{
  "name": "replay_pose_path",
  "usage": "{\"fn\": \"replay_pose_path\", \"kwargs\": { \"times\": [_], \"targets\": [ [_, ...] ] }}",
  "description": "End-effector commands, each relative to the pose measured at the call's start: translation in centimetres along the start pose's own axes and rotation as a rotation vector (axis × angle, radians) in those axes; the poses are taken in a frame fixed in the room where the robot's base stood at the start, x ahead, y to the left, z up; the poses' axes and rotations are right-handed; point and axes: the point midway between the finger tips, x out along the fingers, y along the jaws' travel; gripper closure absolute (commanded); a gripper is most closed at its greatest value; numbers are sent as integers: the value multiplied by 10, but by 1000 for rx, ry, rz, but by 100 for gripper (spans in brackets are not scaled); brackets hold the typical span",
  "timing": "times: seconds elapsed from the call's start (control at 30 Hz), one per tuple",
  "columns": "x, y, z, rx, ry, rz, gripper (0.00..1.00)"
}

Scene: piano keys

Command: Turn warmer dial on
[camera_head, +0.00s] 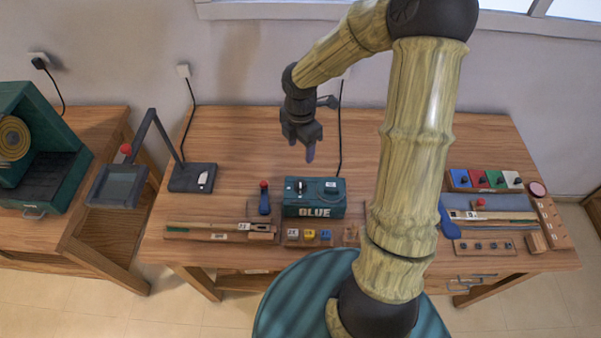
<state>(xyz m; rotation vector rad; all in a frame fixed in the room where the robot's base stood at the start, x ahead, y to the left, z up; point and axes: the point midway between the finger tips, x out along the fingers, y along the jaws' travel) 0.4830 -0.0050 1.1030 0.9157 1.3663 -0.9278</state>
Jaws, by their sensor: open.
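A teal box (315,211), which looks like the warmer, stands near the front middle of the wooden table. Its front lettering looks like "GLUE" or "BLUE". A small dark knob on a pale plate (299,186) shows on the left of its top. A round lid-like part (330,188) shows on the right. Which way the knob points is too small to tell. My gripper (310,153) is open and empty, pointing down above and behind the box, apart from it.
A red-topped blue tool (264,198) stands just left of the box. A lamp base (192,177) stands at the left. Colored panels (485,180) are at the right. The table's back left (235,140) is clear.

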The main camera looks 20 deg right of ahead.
Motion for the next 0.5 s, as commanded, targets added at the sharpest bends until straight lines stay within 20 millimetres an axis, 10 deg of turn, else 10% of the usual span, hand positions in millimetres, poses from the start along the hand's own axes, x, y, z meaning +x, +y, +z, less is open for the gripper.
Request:
{"fn": "replay_pose_path", "kwargs": {
  "times": [0.5],
  "targets": [
    [2, 6, 4, -89, 6, 5, 44]
  ]
}}
